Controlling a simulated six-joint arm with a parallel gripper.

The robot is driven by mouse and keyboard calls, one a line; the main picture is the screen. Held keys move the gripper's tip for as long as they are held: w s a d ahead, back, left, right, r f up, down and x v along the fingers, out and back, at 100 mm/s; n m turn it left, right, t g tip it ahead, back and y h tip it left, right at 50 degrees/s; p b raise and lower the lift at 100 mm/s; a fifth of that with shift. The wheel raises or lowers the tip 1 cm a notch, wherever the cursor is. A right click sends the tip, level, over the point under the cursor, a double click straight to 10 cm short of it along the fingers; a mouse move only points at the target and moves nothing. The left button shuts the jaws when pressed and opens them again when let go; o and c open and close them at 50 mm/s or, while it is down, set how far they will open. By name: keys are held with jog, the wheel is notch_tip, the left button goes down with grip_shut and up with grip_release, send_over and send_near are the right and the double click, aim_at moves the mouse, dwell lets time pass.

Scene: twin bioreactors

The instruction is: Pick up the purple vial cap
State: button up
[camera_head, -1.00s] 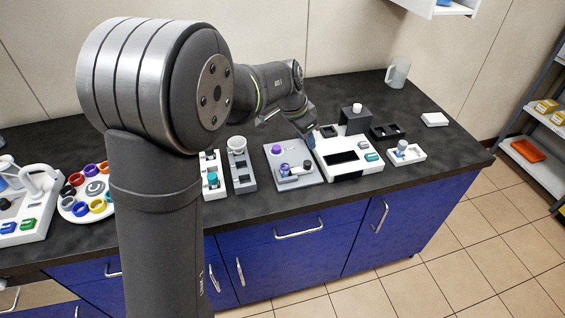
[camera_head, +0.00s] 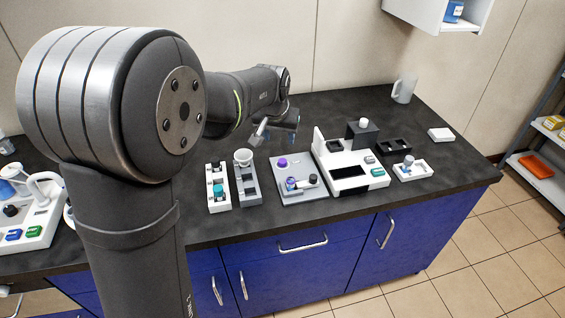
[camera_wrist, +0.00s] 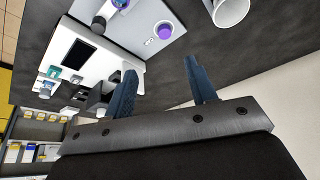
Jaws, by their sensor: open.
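The purple vial cap (camera_head: 282,162) sits on the back left part of a grey plate (camera_head: 264,170) on the counter. It also shows in the wrist view (camera_wrist: 164,31), near the top centre, beyond and between my fingers. My gripper (camera_wrist: 163,85) is open, with two dark blue fingers spread apart and nothing between them. In the head view my gripper (camera_head: 278,135) is above the counter, behind the plate and apart from the cap. A vial with a purple-blue part (camera_head: 291,184) stands at the front of the same plate.
Right of the plate stands a white device (camera_head: 345,172) with a dark screen and an upright panel. Left are a grey holder with a white cup (camera_head: 243,157) and a white rack with a teal item (camera_head: 218,190). A white tray (camera_head: 414,170) lies farther right. The counter behind the plate is clear.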

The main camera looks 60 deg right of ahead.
send_over(282, 161)
jog(key=s+a, duration=0.1)
jog(key=a, duration=0.2)
jog(key=shift+n, duration=0.4)
notch_tip(282, 161, down, 11)
jog(key=shift+a, duration=0.1)
jog(key=shift+d+x, duration=0.15)
jog(key=shift+x, duration=1.15)
jog(key=shift+d+x, duration=0.2)
jog(key=shift+x, duration=1.05)
jog(key=shift+s+r, duration=0.1)
jog(key=shift+c, duration=0.2)
jog(key=c, duration=1)
